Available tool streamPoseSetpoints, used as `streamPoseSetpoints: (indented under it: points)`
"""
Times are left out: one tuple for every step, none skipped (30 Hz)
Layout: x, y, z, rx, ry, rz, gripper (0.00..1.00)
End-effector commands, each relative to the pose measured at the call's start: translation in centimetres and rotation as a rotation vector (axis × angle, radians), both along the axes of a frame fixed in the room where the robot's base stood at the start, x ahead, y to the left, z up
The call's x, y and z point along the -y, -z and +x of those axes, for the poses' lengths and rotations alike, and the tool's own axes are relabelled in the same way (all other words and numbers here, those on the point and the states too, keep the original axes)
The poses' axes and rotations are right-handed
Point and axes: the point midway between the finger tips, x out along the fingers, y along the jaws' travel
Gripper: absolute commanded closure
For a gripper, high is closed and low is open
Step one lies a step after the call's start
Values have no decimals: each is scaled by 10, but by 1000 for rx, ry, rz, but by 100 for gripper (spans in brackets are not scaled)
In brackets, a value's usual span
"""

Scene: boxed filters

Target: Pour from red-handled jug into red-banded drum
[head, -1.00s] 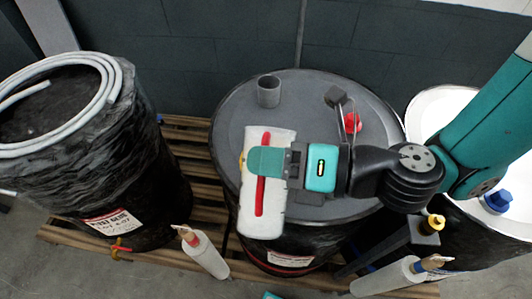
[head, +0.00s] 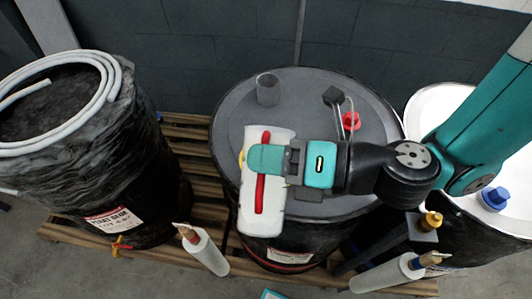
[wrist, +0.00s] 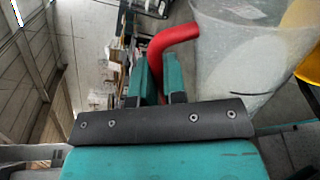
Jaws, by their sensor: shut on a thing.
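The white jug (head: 268,208) with the red handle (head: 262,192) is in the head view, over the front left of the middle drum's grey lid (head: 300,110). A bit of yellow shows at its left side. My gripper (head: 256,160) is shut on the red handle, which also shows between the fingers in the wrist view (wrist: 172,40). The jug's pale body (wrist: 225,50) fills the wrist view's upper right, with yellow at the edge. The middle drum is black with a white label (head: 290,257) and a red line near it. I cannot tell whether the jug touches the lid.
A grey open cup-like fitting (head: 267,89) and a red cap (head: 351,121) stand on the middle lid. A black wrapped drum (head: 120,170) with a white hose coil (head: 100,60) is left. A white-topped drum (head: 435,100) is right.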

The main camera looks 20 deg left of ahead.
Motion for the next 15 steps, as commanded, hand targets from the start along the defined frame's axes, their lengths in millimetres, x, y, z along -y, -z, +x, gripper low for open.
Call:
streamPoseSetpoints:
  points:
    - [0,-1,0,-1,0,1,100]
    - [0,-1,0,-2,1,1,100]
    - [0,-1,0,-3,0,0,100]
    - [0,-1,1,-4,0,0,100]
    - [0,-1,1,-5,0,0,100]
    - [0,-1,1,-7,1,0,100]
    - [0,-1,1,-9,0,-1,100]
    - [-1,-1,1,-11,0,-2,100]
    - [-1,-1,2,-14,0,-3,100]
    - [-1,-1,2,-17,1,-3,100]
    - [-1,-1,2,-19,0,-4,100]
    - [-1,-1,3,-23,0,-6,100]
    - [-1,0,3,-26,0,-6,100]
    - [-1,0,3,-30,0,-7,100]
    - [-1,0,3,-33,0,-9,100]
